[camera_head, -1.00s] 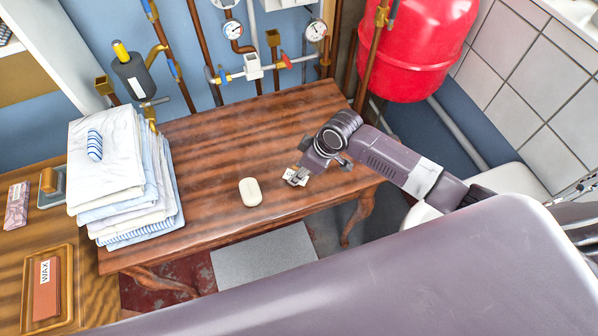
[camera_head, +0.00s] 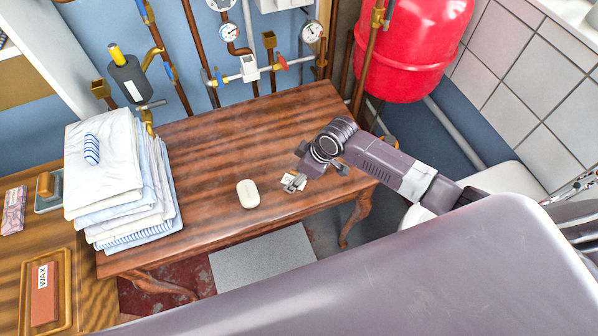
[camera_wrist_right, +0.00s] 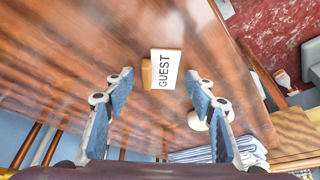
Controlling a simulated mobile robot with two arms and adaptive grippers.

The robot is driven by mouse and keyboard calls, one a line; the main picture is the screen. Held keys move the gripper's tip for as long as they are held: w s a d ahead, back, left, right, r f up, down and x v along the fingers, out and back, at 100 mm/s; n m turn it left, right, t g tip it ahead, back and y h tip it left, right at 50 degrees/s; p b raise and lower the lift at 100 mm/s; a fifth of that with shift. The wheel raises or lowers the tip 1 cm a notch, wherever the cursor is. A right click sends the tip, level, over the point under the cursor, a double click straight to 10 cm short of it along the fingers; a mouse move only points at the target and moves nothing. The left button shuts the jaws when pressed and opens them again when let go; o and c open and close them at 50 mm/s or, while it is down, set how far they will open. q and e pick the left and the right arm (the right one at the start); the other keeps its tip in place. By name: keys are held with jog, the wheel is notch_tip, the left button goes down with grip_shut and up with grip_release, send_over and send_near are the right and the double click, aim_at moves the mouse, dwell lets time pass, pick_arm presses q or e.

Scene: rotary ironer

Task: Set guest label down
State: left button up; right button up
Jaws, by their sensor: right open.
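The guest label is a small white card reading GUEST on a tan block. In the right wrist view the guest label (camera_wrist_right: 166,68) stands between and just beyond the two fingertips, with a gap on each side. In the head view the guest label (camera_head: 291,181) is partly covered by my right gripper (camera_head: 312,168), low over the wooden table (camera_head: 215,145). In the wrist view my right gripper (camera_wrist_right: 160,86) is open, its pads apart from the label. My left gripper is not in view.
A white oval soap-like piece (camera_head: 248,193) lies left of the label. A stack of folded linen (camera_head: 115,180) fills the table's left end. Pipes with gauges (camera_head: 230,30) and a red tank (camera_head: 410,50) stand behind.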

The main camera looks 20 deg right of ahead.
jog(key=v, duration=1.2)
jog(key=shift+b, duration=0.4)
jog(key=shift+r, duration=0.1)
